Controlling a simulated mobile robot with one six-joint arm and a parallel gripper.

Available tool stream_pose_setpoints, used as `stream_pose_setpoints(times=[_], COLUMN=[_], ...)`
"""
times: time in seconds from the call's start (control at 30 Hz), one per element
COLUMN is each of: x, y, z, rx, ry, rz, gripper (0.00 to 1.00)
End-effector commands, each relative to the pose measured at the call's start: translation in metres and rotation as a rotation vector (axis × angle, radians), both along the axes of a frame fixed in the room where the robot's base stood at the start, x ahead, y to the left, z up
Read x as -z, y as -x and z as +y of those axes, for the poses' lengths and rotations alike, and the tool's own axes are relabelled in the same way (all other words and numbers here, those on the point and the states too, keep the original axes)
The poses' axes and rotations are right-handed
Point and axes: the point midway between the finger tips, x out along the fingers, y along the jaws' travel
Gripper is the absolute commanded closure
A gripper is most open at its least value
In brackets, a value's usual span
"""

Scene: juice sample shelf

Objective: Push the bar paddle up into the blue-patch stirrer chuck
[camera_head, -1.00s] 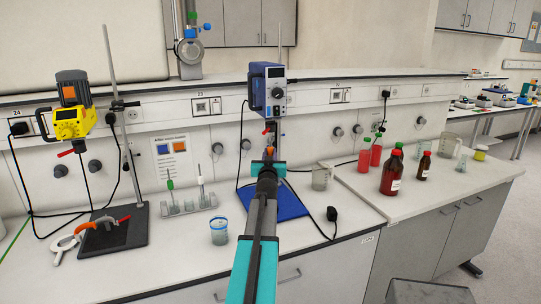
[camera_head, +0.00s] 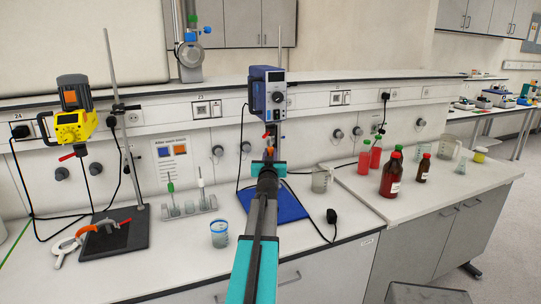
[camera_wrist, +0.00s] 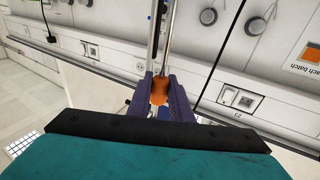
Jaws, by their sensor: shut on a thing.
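The blue stirrer (camera_head: 258,92) hangs on its stand above the bench, with a blue patch near its top. My gripper (camera_head: 269,158) is below it, its fingers shut. In the wrist view my gripper (camera_wrist: 159,95) has two dark purple fingers closed around an orange piece of the bar paddle (camera_wrist: 158,90). A thin silver shaft runs on from between the fingers. In the head view my arm hides most of the paddle. A red part shows just above the fingers, below the stirrer. Whether the shaft is touching or inside the chuck cannot be told.
A blue base plate (camera_head: 285,203) lies behind my gripper. A beaker (camera_head: 219,236), a tube rack (camera_head: 188,207) and red bottles (camera_head: 392,174) stand nearby.

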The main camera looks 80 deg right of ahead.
Motion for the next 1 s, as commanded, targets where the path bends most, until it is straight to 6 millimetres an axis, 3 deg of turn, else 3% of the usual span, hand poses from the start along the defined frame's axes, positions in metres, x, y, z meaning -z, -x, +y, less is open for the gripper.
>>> stream_pose_setpoints(times=[1.0], x=[-0.0105], y=[-0.0002], z=[0.0], rx=[0.0], ry=[0.0], rz=[0.0], gripper=[1.0])
